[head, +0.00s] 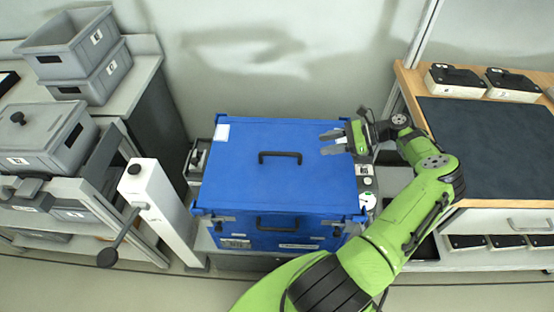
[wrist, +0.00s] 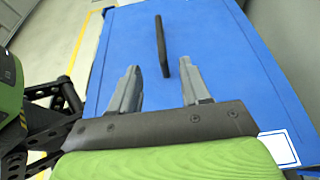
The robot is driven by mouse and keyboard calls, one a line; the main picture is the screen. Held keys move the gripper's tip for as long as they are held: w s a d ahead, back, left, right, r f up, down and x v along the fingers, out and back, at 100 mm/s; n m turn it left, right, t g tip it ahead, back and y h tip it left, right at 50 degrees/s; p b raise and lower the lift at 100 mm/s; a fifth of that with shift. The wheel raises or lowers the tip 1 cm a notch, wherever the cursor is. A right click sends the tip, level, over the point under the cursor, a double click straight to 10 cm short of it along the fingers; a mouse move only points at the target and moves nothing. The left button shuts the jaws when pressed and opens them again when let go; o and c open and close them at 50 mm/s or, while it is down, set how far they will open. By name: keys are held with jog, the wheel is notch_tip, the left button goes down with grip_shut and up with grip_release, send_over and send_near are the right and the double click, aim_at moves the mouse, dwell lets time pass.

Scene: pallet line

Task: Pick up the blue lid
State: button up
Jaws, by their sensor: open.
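The blue lid (head: 250,185) lies flat on top of a blue box (head: 280,236) in the middle of the head view. A black bar handle (head: 280,156) stands on the lid's top. My gripper (head: 328,144) is above the right part of the lid, its fingers pointing left towards the handle. In the wrist view the lid (wrist: 215,45) fills most of the picture. The handle (wrist: 162,45) there lies beyond the fingertips, roughly in line with the gap between them. My gripper (wrist: 160,78) is open and empty, with no finger on the handle.
Grey crates (head: 75,50) stand on a shelf at the left. A white post (head: 160,205) with a black lever is left of the box. A workbench (head: 485,150) with a dark mat and black-topped cases (head: 455,80) is at the right. A wall is behind the box.

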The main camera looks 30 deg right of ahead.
aim_at(281, 154)
jog(key=b+x, duration=0.3)
jog(key=x, duration=1)
jog(key=shift+w+a+f, duration=0.2)
jog(key=shift+a+f, duration=0.05)
grip_shut()
dwell(0.5)
jog(key=shift+r, duration=0.15)
